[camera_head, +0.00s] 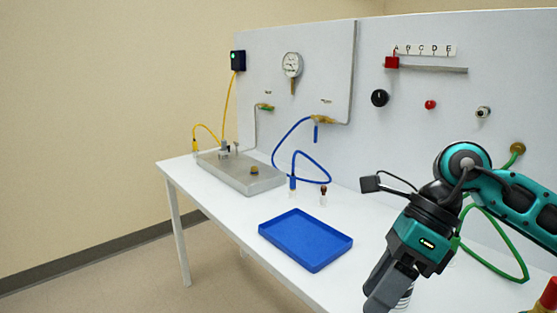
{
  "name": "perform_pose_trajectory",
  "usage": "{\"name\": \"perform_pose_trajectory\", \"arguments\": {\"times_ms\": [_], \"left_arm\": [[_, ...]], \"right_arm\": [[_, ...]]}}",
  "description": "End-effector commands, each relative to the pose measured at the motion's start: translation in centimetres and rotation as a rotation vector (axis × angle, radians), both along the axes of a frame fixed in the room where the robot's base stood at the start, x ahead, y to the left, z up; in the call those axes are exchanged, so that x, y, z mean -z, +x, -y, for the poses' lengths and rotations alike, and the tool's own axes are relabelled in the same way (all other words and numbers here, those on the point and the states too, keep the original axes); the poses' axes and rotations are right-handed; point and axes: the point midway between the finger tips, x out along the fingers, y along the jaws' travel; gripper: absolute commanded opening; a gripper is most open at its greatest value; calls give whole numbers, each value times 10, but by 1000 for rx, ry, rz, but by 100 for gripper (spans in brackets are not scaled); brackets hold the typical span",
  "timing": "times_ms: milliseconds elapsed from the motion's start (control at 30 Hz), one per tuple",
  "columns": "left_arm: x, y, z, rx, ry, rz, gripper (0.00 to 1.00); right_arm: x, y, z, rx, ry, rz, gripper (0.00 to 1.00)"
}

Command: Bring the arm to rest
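My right arm (500,195) comes in from the right edge, teal and black, bent over the right part of the table. Its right gripper (384,292) points down and to the left, in front of the table's near edge. The dark fingers are seen from the side and overlap, so I cannot tell whether they are open or shut. A ribbed white thing (406,297) shows partly behind the fingers; I cannot tell whether it touches them. My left gripper is not in view.
A blue tray (305,240) lies left of my gripper on the white table (222,200). Behind stand a grey metal block (240,176), blue hoses (302,155) and an upright panel with a gauge (291,65). A green hose (490,262) loops by my arm. A red-topped thing (549,295) stands lower right.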

Motion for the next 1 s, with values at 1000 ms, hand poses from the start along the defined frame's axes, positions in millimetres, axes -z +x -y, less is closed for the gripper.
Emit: {"name": "perform_pose_trajectory", "arguments": {"times_ms": [1000], "left_arm": [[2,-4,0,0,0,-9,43]], "right_arm": [[201,14,1,2046,1599,-1763,53]]}}
